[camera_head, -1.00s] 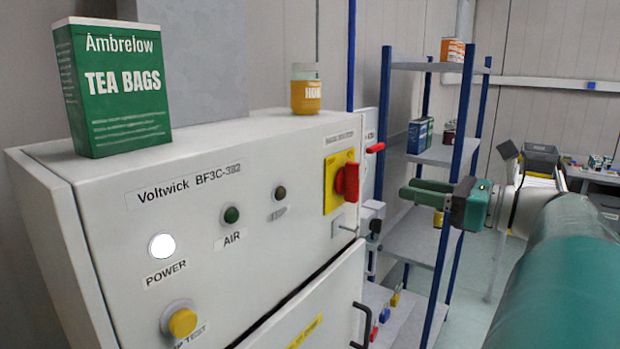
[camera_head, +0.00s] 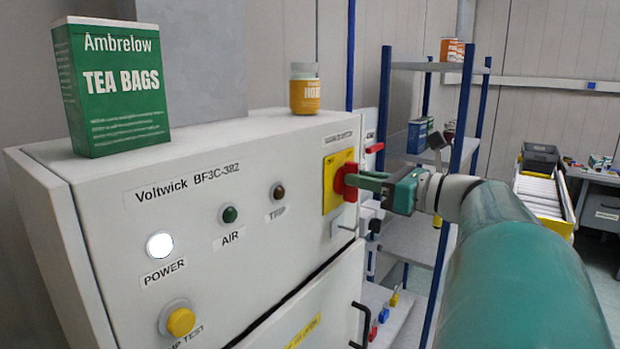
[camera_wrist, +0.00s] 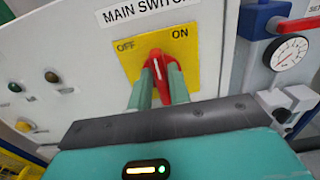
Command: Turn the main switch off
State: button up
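The main switch is a red rotary handle (camera_head: 350,182) on a yellow plate (camera_head: 331,190) on the front of a white cabinet. In the wrist view the red handle (camera_wrist: 157,66) stands about upright between the OFF and ON labels, its white line tilted slightly left. My gripper (camera_head: 362,179) is at the switch, and its two green fingers (camera_wrist: 160,88) lie on either side of the handle. I cannot tell whether they press on it. The fingers hide part of the handle.
The white POWER lamp (camera_head: 160,246) is lit. A tea box (camera_head: 113,88) and a jar (camera_head: 305,88) stand on the cabinet. A shelf rack (camera_head: 466,110) stands just to the right. A pressure gauge (camera_wrist: 290,53) with a red lever is right of the switch.

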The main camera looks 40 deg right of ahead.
grip_shut()
jog(key=n, duration=0.7)
jog(key=a+n, duration=0.1)
jog(key=n, duration=0.3)
jog(key=shift+s+f, duration=0.15)
jog(key=shift+f, duration=0.15)
jog(key=n, duration=0.3)
jog(key=shift+f, duration=0.15)
jog(key=shift+f+n, duration=0.15)
jog(key=shift+n, duration=1.75)
